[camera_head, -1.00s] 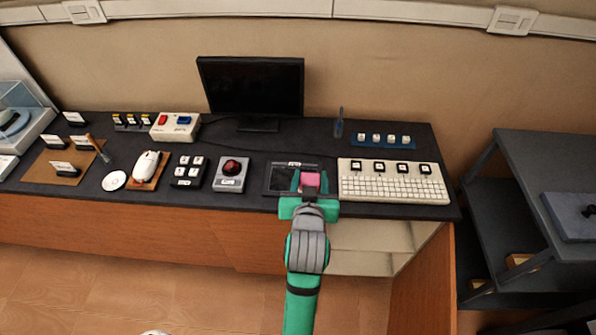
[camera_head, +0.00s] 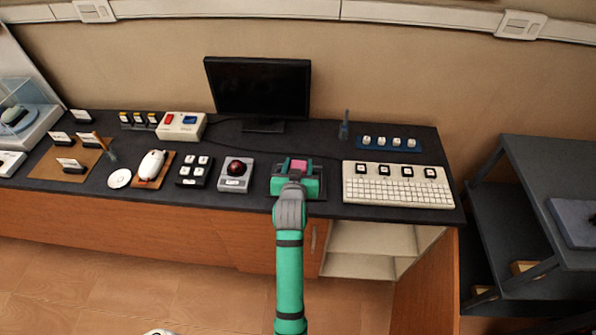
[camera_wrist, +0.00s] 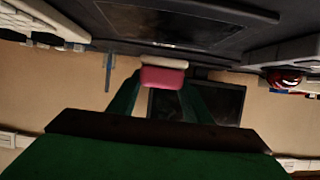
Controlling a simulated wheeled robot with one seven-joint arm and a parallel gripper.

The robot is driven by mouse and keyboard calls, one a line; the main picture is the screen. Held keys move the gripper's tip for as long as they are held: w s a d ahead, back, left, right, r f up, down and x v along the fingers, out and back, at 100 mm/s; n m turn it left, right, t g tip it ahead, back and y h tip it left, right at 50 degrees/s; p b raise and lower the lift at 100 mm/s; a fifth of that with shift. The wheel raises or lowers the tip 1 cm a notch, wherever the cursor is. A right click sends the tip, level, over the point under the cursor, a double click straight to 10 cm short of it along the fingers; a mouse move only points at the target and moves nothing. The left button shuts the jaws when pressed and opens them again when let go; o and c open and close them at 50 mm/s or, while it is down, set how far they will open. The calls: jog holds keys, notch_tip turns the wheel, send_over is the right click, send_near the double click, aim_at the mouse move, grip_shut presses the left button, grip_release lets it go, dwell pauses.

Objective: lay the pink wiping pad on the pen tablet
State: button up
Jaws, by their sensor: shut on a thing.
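The pink wiping pad (camera_head: 299,166) is between the fingers of my gripper (camera_head: 298,168), which is shut on it. In the wrist view the pad (camera_wrist: 162,78) shows as a small pink block between the green fingers. The dark pen tablet (camera_head: 319,170) lies on the desk under and around my gripper, partly hidden by it. In the wrist view a dark flat panel that looks like the tablet (camera_wrist: 190,20) spans the top. The pad appears above the tablet; whether it touches cannot be told.
A cream keyboard (camera_head: 398,185) lies close to the right. A red trackball unit (camera_head: 236,173) stands to the left. A monitor (camera_head: 258,88) stands behind, and a pen holder (camera_head: 344,127) and a blue keycap strip (camera_head: 388,143) are at the back right.

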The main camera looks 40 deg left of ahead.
jog(key=shift+w+a+f, duration=0.15)
jog(key=shift+a+f, duration=0.1)
jog(key=shift+f, duration=0.1)
jog(key=shift+d+f, duration=0.1)
jog(key=shift+f, duration=1.3)
jog(key=shift+f, duration=0.15)
jog(key=o, duration=1)
jog(key=shift+o, duration=0.2)
